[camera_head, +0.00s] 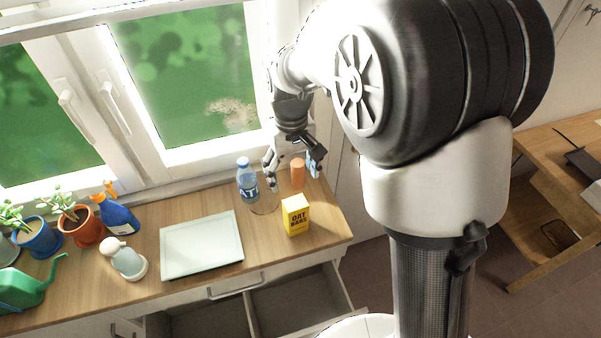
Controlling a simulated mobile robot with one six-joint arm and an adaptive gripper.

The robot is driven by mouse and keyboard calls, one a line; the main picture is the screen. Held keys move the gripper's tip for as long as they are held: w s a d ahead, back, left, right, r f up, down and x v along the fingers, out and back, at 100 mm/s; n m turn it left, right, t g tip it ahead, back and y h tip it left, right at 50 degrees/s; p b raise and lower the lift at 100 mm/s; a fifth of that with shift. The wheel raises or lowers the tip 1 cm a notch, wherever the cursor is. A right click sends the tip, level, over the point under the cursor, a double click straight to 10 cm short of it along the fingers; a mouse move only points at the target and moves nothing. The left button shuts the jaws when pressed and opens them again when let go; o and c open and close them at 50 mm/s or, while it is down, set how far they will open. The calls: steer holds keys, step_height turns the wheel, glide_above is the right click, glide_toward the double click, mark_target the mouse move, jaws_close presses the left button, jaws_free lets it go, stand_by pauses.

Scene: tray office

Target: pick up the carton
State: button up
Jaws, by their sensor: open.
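A yellow carton (296,216) with dark lettering stands upright near the right end of the wooden counter. My gripper (291,172) is above and behind it, close to the window, with its fingers spread apart and pointing down. Nothing shows between the fingers except the counter area behind. The carton stands clear of the fingers, nearer the counter's front edge.
A water bottle (247,180) stands left of my gripper and an orange cylinder (298,172) is just by its fingers. A pale tray (201,247) lies on the counter (270,255). Potted plants, a blue spray bottle (118,217) and a white dispenser (127,262) stand left. Drawers below are open.

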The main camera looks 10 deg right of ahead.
mark_target(293, 202)
steer(key=f+b, duration=0.1)
steer(key=f, duration=0.3)
steer(key=f+b, duration=0.1)
steer(key=f, duration=0.3)
steer(key=f+b, duration=0.1)
steer(key=f, duration=0.2)
steer(key=shift+s+a+f, duration=0.1)
steer(key=shift+s+f, duration=0.2)
steer(key=shift+f, duration=0.1)
steer(key=shift+s+d+f+b, duration=0.15)
steer(key=shift+f+b, duration=0.3)
steer(key=shift+f, duration=0.9)
steer(key=shift+d+f+b, duration=0.15)
steer(key=shift+f+b, duration=0.25)
steer(key=shift+f, duration=0.95)
steer(key=c, duration=1.1)
steer(key=shift+o, duration=0.2)
steer(key=shift+r, duration=0.1)
